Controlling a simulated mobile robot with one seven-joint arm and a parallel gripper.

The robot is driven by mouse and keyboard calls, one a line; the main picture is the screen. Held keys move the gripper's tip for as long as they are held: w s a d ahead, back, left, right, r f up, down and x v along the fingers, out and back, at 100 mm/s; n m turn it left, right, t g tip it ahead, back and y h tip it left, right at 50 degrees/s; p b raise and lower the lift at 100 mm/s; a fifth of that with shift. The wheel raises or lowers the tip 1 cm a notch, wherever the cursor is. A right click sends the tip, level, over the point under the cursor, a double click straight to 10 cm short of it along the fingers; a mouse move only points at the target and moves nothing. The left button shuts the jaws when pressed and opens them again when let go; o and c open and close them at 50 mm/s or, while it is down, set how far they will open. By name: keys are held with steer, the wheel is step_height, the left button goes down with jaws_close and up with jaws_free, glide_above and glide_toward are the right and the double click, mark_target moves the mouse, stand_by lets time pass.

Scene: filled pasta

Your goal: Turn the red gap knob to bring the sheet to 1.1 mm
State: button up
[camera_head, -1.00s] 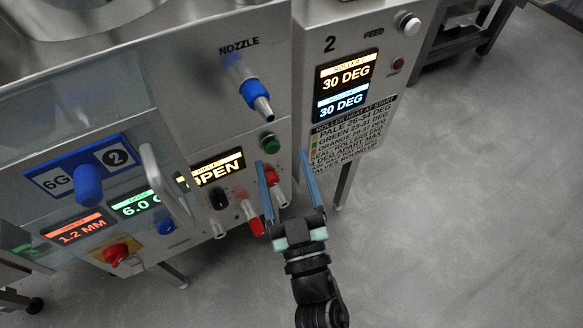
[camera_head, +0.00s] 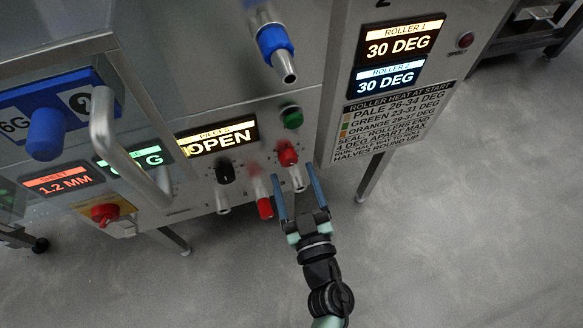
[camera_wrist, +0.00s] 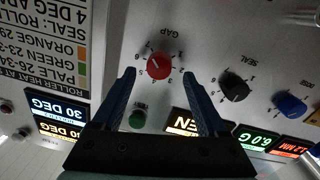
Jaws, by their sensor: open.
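The red gap knob (camera_head: 287,153) sits on the front of the steel machine, right of the OPEN display. In the wrist view the red knob (camera_wrist: 158,66) lies under the label GAP, with a numbered scale around it and a pale pointer line toward its upper left. My gripper (camera_head: 296,177) is open and empty, just below the knob in the head view. In the wrist view my gripper (camera_wrist: 160,77) frames the knob between its fingertips; I cannot tell whether they touch it. The sheet display (camera_head: 64,180) reads 1.2 MM.
A black seal knob (camera_head: 225,171) and a green button (camera_head: 292,117) are close to the red knob. A blue nozzle (camera_head: 275,45) sticks out above. A metal bar handle (camera_head: 125,140) stands at left, near a red emergency knob (camera_head: 104,214). Both roller displays read 30 DEG. Open floor lies at right.

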mark_target(288, 158)
steer(key=shift+x, duration=1.45)
steer(key=shift+c, duration=0.3)
jaws_close()
